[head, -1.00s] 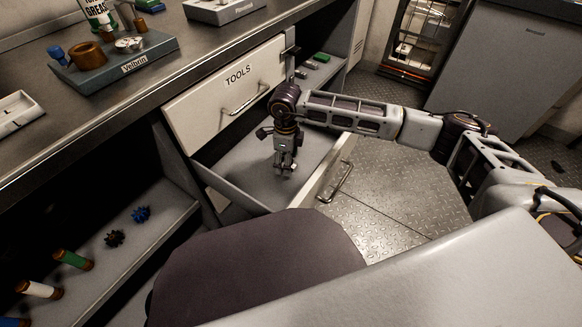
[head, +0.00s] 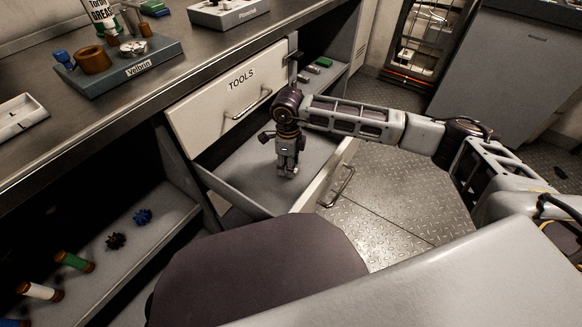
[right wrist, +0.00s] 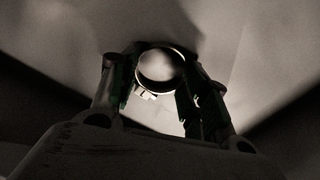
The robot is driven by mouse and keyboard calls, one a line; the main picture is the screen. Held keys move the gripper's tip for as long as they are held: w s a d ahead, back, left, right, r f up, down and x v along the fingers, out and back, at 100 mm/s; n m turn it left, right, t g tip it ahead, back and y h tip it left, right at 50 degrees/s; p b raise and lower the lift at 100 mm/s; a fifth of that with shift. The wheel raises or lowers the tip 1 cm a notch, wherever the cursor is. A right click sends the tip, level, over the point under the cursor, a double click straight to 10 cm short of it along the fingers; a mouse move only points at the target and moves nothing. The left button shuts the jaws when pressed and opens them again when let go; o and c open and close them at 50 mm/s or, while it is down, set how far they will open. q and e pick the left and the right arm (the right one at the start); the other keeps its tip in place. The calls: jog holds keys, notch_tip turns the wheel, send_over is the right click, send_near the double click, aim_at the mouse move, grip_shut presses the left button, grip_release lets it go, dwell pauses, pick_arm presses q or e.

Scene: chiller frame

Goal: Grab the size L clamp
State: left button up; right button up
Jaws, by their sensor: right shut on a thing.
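My right gripper (head: 287,174) points down into the open lower drawer (head: 240,187), close to its floor. In the right wrist view its fingers (right wrist: 160,88) are shut on a round, shiny metal thing, which I take to be the clamp (right wrist: 160,66). In the head view the clamp cannot be made out at the fingertips. My left gripper is not in view.
The closed TOOLS drawer (head: 227,95) is just above the open one. The open drawer's front with its handle (head: 337,187) stands at the right. A shelf (head: 110,262) with gears and coloured cylinders is at lower left. The bench top (head: 75,122) holds several items.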

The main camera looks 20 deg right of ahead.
jog(key=shift+r, duration=0.1)
